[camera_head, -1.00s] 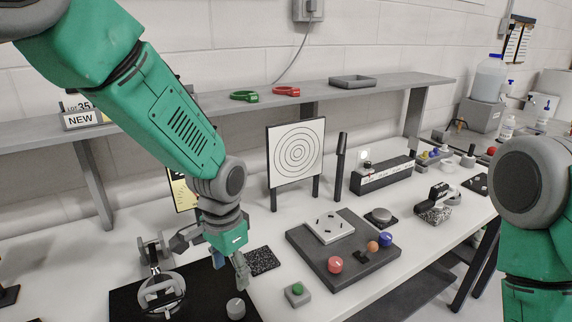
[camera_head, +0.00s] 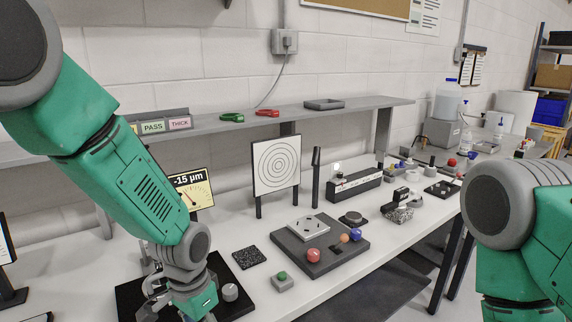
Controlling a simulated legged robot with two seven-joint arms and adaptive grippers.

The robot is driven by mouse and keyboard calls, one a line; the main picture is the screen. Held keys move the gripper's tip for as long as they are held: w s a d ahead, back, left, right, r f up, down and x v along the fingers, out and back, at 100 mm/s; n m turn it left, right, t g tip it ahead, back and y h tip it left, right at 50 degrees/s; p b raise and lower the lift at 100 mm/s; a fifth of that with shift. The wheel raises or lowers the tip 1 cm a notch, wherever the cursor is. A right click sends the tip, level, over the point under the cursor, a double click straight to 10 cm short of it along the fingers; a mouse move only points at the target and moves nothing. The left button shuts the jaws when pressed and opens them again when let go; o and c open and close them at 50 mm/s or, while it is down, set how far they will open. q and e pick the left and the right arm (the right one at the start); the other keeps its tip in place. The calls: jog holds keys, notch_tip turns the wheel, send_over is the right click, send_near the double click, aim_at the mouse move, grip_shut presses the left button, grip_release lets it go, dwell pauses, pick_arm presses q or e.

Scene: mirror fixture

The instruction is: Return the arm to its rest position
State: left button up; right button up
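My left arm (camera_head: 137,190) is green and grey and comes in from the upper left, reaching down over the bench. My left gripper (camera_head: 188,308) is at the bottom edge of the picture, by the black mat (camera_head: 228,275). Its fingers are mostly hidden or cut off, so I cannot tell whether it is open or holds anything. A silvery mirror fixture (camera_head: 152,290) is partly hidden behind the gripper. My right arm (camera_head: 515,215) shows at the right edge; its gripper is out of view.
A grey board (camera_head: 290,240) with coloured knobs lies mid-bench, beside a small green-button box (camera_head: 282,281). A ring target (camera_head: 276,163) and a gauge display (camera_head: 192,189) stand behind. A shelf (camera_head: 215,127) runs along the wall.

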pick_arm(q)
jog(key=s+a+f+n, duration=0.2)
jog(key=s+a+f, duration=0.2)
jog(key=s+f, duration=0.35)
jog(key=s+a+f+n, duration=0.2)
jog(key=s+a+f, duration=0.2)
jog(key=s+f, duration=0.35)
jog(key=s+a+f+n, duration=0.1)
jog(key=s+a+n, duration=0.15)
jog(key=s, duration=0.45)
jog(key=s+a+f+n, duration=0.1)
jog(key=s+a, duration=0.2)
jog(key=s, duration=0.4)
jog(key=w+d+f+m+b, duration=0.1)
jog(key=w+f+b, duration=0.2)
jog(key=f+b, duration=1.1)
jog(key=shift+t+b, duration=0.3)
jog(key=shift+b, duration=0.15)
jog(key=shift+f, duration=0.1)
jog(key=shift+w, duration=0.1)
